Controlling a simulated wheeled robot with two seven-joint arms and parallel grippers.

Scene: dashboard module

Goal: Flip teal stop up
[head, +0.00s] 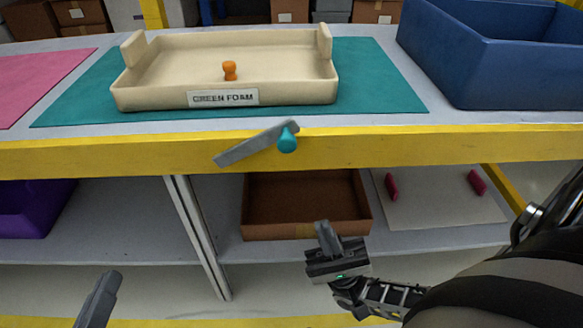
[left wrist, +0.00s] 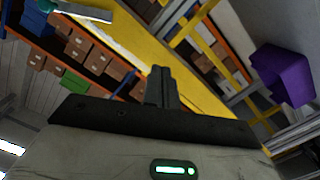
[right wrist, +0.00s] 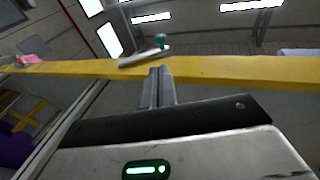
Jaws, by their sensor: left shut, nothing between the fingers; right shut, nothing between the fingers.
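The teal stop is a grey flat bar (head: 250,146) with a teal knob (head: 288,139) at its right end, on the yellow front edge of the table. The bar slants from lower left up to the right. In the right wrist view the teal knob (right wrist: 160,41) shows just past my fingertips. My right gripper (head: 328,232) is shut and empty, below the table edge and clear of the stop. My left gripper (head: 108,285) is shut and empty at the lower left, well away from the stop; it also shows in the left wrist view (left wrist: 160,80).
A cream tray (head: 150,98) labelled GREEN FOAM, with an orange peg (head: 230,70) in it, stands on a teal mat (head: 385,88) behind the stop. A blue bin (head: 490,70) is at right. Below are a brown box (head: 305,232) and a purple bin (head: 35,208).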

